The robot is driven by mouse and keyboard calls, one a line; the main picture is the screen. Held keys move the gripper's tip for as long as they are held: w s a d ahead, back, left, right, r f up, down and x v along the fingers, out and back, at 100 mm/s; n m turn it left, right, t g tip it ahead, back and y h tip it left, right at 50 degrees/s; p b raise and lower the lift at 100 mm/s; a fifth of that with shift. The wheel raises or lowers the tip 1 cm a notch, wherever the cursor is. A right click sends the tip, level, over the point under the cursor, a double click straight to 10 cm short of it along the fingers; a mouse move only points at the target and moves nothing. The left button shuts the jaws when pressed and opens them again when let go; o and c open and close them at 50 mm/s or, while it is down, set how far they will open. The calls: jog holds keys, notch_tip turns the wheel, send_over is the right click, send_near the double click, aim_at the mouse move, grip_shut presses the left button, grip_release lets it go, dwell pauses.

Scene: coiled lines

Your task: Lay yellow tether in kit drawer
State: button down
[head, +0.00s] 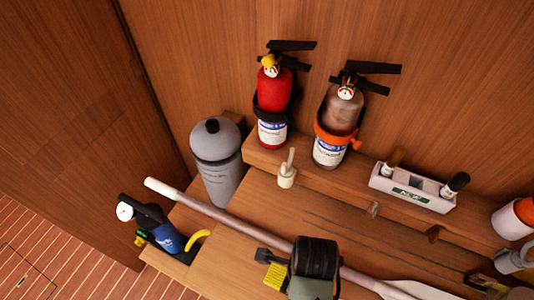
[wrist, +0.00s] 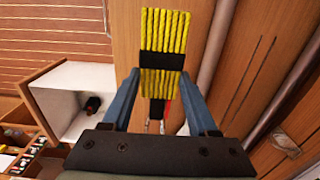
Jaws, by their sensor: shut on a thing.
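The yellow tether (wrist: 164,32) is a flat bundle of parallel yellow strands with a black band around its middle. My gripper (wrist: 163,88) is shut on it, with a blue finger on each side in the wrist view. In the head view the tether (head: 275,275) shows beside my dark gripper (head: 288,272), above the wooden bench. An open white-walled box (wrist: 62,82), which looks like a drawer, lies left of the tether in the wrist view, with a small dark object (wrist: 93,103) inside. I cannot tell whether it is the kit drawer.
A long pale pole (head: 215,213) lies across the bench (head: 262,200). Red (head: 272,95) and brown (head: 340,112) extinguishers, a grey cylinder (head: 215,160), a blue pump (head: 165,236) and a white holder (head: 412,187) stand around it. Small items fill compartments (wrist: 22,140) at the wrist view's lower left.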

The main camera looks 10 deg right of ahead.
aim_at(273, 267)
jog(key=shift+w+a+f+n, duration=0.1)
jog(key=shift+w+a+n, duration=0.35)
jog(key=shift+n, duration=0.55)
jog(key=w+a+n, duration=0.1)
jog(key=n, duration=0.2)
jog(key=w+a+n+b, duration=0.1)
jog(key=n, duration=0.3)
jog(key=w+a+n+b, duration=0.1)
jog(key=w+n, duration=0.1)
jog(key=n, duration=0.1)
jog(key=shift+a+f, duration=0.15)
jog(key=shift+a, duration=0.25)
jog(key=w+a+n+b, duration=0.2)
jog(key=w+a+n, duration=0.1)
jog(key=n, duration=0.9)
jog(key=shift+w+a+r+n, duration=0.2)
jog(key=shift+w+a+n, duration=0.2)
jog(key=shift+a, duration=0.5)
jog(key=shift+s+d, duration=0.1)
jog(key=shift+d, duration=0.05)
